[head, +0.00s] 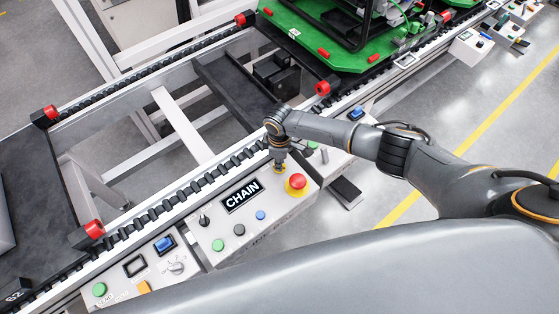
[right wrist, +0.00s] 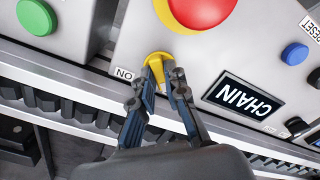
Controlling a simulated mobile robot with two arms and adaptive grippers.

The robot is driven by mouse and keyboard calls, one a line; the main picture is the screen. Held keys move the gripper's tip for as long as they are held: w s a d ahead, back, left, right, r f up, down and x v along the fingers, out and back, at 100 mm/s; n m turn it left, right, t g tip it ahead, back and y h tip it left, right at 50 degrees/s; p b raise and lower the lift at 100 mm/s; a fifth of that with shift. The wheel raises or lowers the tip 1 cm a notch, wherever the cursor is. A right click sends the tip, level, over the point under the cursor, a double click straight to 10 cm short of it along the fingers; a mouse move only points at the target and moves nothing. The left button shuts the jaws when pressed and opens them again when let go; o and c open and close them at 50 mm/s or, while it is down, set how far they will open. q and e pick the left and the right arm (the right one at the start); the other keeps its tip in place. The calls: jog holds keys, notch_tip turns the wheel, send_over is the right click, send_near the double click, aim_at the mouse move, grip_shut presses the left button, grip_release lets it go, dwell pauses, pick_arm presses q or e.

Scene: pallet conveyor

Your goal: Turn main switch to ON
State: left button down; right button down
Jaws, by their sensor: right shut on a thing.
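The main switch is a yellow rotary handle on the grey CHAIN control panel (head: 222,237). In the right wrist view the yellow switch (right wrist: 158,60) sits between my fingertips, with a small ON label (right wrist: 123,73), seen upside down, beside it. My right gripper (head: 280,158) comes down onto the switch from above. In the right wrist view my right gripper (right wrist: 163,80) is shut on the switch's handle, and the fingers hide part of it. My left gripper is in neither view.
A red emergency button (head: 297,182) stands close beside the switch, also large in the right wrist view (right wrist: 195,8). The panel also has a CHAIN sign (head: 241,195) and small buttons. The conveyor rail (head: 190,188) runs behind. A green pallet (head: 320,45) stands further back.

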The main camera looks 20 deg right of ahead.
jog(key=m+p, duration=0.2)
jog(key=m, duration=0.1)
jog(key=shift+r+m, duration=0.1)
jog(key=shift+m, duration=0.2)
jog(key=m+p, duration=0.2)
jog(key=m, duration=0.3)
jog(key=shift+a, duration=0.1)
jog(key=m+p, duration=0.2)
jog(key=m, duration=0.2)
jog(key=shift+m, duration=0.4)
jog(key=shift+m+p, duration=0.4)
jog(key=shift+m, duration=1.5)
jog(key=shift+w, duration=0.1)
jog(key=c, duration=1.4)
grip_release()
jog(key=shift+o, duration=0.2)
